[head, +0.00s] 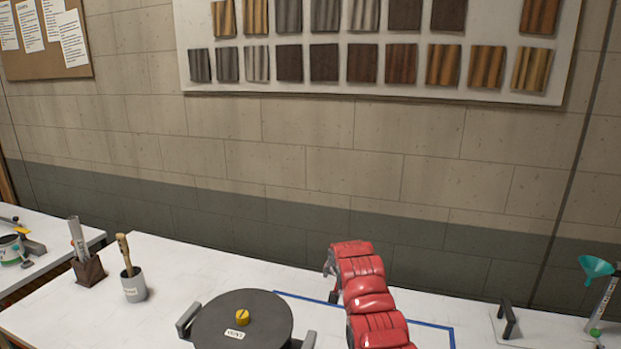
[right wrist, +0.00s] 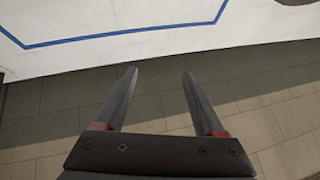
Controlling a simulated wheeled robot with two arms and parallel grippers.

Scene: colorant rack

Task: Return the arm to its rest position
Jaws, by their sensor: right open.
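My right arm (head: 365,290), red, reaches up from the bottom over the white table in the head view. Its gripper (head: 332,274) shows only as small dark grey parts at the arm's far end, partly hidden by the red links. In the right wrist view the right gripper (right wrist: 158,76) has its two grey fingers spread apart. Nothing is between them, and only wall and table edge lie beyond. My left gripper is not in view.
A round dark-lidded vessel (head: 265,318) with a yellow knob stands left of the arm. Blue tape (head: 437,326) marks the white table (head: 190,270). A grey cup (head: 134,288) and brown holder (head: 89,272) stand left; a teal funnel (head: 595,266) is far right. The wall is behind.

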